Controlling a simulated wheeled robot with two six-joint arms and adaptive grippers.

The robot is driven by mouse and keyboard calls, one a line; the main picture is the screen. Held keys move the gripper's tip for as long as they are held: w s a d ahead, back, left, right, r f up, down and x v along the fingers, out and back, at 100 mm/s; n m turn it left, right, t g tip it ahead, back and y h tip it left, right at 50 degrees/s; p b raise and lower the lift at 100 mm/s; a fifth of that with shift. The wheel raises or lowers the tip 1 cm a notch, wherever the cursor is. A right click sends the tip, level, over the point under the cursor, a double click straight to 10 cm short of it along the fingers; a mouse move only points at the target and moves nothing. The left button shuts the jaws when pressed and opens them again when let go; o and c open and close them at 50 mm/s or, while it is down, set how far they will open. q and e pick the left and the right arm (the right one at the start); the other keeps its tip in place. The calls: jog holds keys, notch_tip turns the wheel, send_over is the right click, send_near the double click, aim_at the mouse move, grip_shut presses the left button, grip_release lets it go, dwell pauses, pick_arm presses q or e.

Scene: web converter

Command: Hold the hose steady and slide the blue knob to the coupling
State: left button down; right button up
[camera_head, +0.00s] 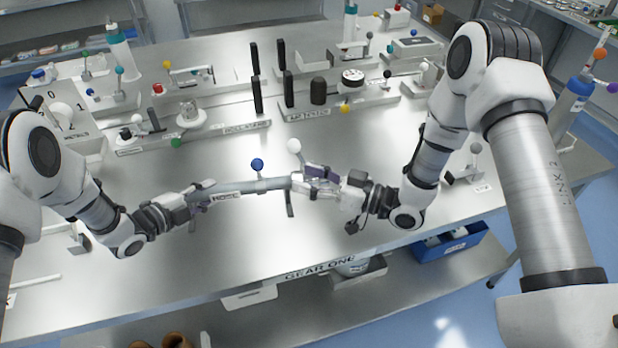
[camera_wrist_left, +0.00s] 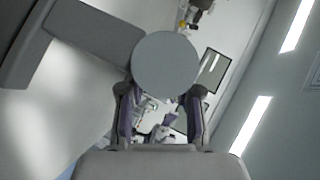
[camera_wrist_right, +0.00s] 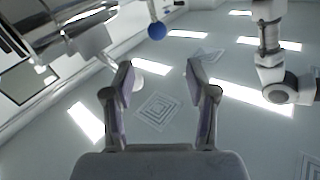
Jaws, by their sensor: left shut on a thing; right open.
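The grey hose (camera_head: 236,187) lies roughly level above the front of the table in the head view. My left gripper (camera_head: 199,195) is shut on its left end. The hose's round grey end (camera_wrist_left: 165,65) fills the space between the fingers in the left wrist view. The blue knob (camera_head: 257,164) stands on a short stem on the hose's right half. It also shows in the right wrist view (camera_wrist_right: 157,31), beyond the fingertips. My right gripper (camera_head: 312,180) is open at the hose's right end, by a white ball knob (camera_head: 294,146). I cannot clearly make out the coupling there.
A label plate reading GEAR ONE (camera_head: 320,268) is on the table's front edge. Fixtures with coloured knobs and black posts (camera_head: 257,95) stand further back. A blue bin (camera_head: 447,242) sits below at the right. The metal tabletop (camera_head: 370,140) is bare between hose and fixtures.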

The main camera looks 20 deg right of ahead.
jog(key=c, duration=0.4)
jog(key=a+r+n+g+y, duration=0.1)
jog(key=a+n+g, duration=0.1)
jog(key=shift+w+a+r+y, duration=0.3)
jog(key=shift+r+y, duration=0.05)
jog(key=shift+y, duration=0.05)
grip_shut()
notch_tip(320, 180, up, 11)
jog(key=n+g+h, duration=0.9)
jog(key=g+h, duration=0.1)
jog(key=h, duration=0.2)
send_over(258, 169)
jog(key=a, duration=0.3)
jog(key=f, duration=0.6)
jog(key=w+f, duration=0.1)
jog(key=f, duration=0.3)
jog(key=shift+d, duration=0.15)
jog(key=shift+d+f, duration=0.1)
jog(key=shift+d, duration=0.25)
